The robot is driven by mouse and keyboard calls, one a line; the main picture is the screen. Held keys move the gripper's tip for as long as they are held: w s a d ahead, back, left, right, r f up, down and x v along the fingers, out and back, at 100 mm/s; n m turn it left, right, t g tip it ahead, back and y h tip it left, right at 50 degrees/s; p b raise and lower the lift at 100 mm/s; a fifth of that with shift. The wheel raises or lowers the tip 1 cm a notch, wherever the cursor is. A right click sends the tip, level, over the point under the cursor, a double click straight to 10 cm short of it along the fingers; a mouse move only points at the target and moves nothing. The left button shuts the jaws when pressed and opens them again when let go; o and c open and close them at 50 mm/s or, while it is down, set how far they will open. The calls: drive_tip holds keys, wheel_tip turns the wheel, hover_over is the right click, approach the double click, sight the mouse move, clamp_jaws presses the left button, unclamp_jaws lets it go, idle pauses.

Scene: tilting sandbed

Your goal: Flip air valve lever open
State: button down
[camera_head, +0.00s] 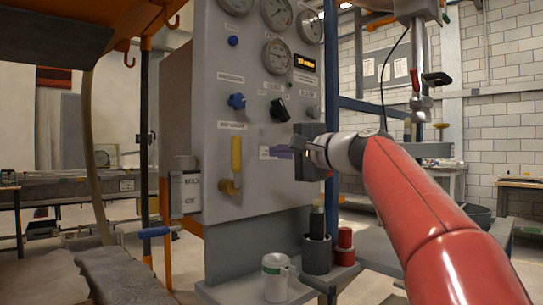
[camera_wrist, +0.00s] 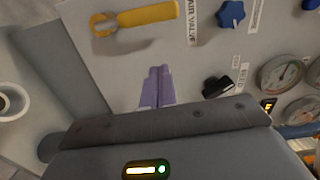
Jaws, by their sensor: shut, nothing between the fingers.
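The air valve lever (camera_head: 236,158) is a yellow handle on the grey panel, below a white label. It points upward in the head view from a brass-coloured fitting (camera_head: 229,186). In the wrist view the yellow lever (camera_wrist: 150,14) lies across the top, beside a label reading AIR VALVE (camera_wrist: 192,22). My gripper (camera_head: 276,152) is at the panel to the right of the lever, apart from it. Its purple fingers (camera_wrist: 157,86) are shut together with nothing between them. Whether the fingertips touch the panel is unclear.
A blue knob (camera_head: 237,101), a black knob (camera_head: 278,109) and several gauges (camera_head: 276,57) are on the panel above. A white mug (camera_head: 275,278) and dark and red containers (camera_head: 317,253) stand on the ledge below. Left of the panel is an orange post.

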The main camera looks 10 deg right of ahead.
drive_tip(key=b+v, duration=0.1)
drive_tip(key=v, duration=0.5)
drive_tip(key=shift+d, duration=0.15)
drive_tip(key=shift+s, duration=0.1)
drive_tip(key=s+d+f+n+g+h, duration=0.1)
drive_tip(key=s+f+n+g+h, duration=0.1)
drive_tip(key=s+f, duration=0.7)
drive_tip(key=s+f+n+g+h, duration=0.3)
drive_tip(key=s+f, duration=0.6)
drive_tip(key=f, duration=1.2)
drive_tip(key=s+d+f+n+g+h, duration=0.1)
drive_tip(key=s+f+n+g+h, duration=0.2)
drive_tip(key=f, duration=1.2)
drive_tip(key=s+n+h, duration=0.1)
drive_tip(key=s+h, duration=0.2)
drive_tip(key=s, duration=0.3)
drive_tip(key=shift+d+f+n, duration=0.3)
drive_tip(key=shift+f, duration=0.05)
